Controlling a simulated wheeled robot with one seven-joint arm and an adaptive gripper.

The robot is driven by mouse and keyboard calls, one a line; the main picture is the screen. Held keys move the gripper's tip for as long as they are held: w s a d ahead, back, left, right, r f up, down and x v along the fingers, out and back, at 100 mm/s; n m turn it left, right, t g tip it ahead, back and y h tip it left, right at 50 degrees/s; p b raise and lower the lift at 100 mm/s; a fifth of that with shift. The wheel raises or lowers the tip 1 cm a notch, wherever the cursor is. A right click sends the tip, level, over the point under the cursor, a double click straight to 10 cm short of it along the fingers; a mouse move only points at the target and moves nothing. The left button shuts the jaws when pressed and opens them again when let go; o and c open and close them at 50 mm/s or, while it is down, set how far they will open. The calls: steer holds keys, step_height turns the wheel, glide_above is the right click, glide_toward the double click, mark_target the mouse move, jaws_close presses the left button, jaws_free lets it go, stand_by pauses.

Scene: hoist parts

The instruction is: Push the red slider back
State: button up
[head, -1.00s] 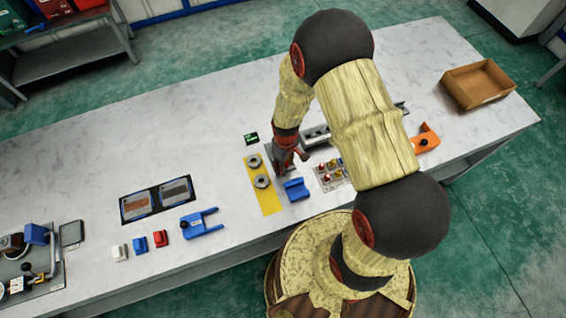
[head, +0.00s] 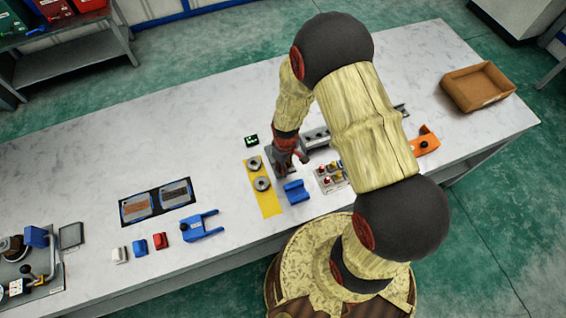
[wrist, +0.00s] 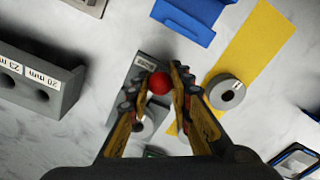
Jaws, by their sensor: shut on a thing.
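The red slider shows in the wrist view as a round red knob (wrist: 158,83) over a narrow grey base plate (wrist: 123,92) with a label. My gripper (wrist: 160,80) has its two fingertips on either side of the knob, closed on it. In the head view my gripper (head: 291,160) is low over the bench, just right of the yellow strip. There the fingers and arm hide the knob, and I cannot make out how far along its base it sits.
A yellow strip (head: 270,203) with two grey rings lies just left of my gripper. A blue block (head: 296,191) is close in front. A grey block with holes (wrist: 35,82) stands on the other side. An open cardboard box (head: 455,92) is at the far right.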

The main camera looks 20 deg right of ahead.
steer(key=shift+w, duration=0.75)
stand_by(1.3)
steer(key=o, duration=0.8)
steer(key=shift+s+r+p, duration=0.1)
steer(key=shift+r+p, duration=2.15)
steer(key=shift+r, duration=1.25)
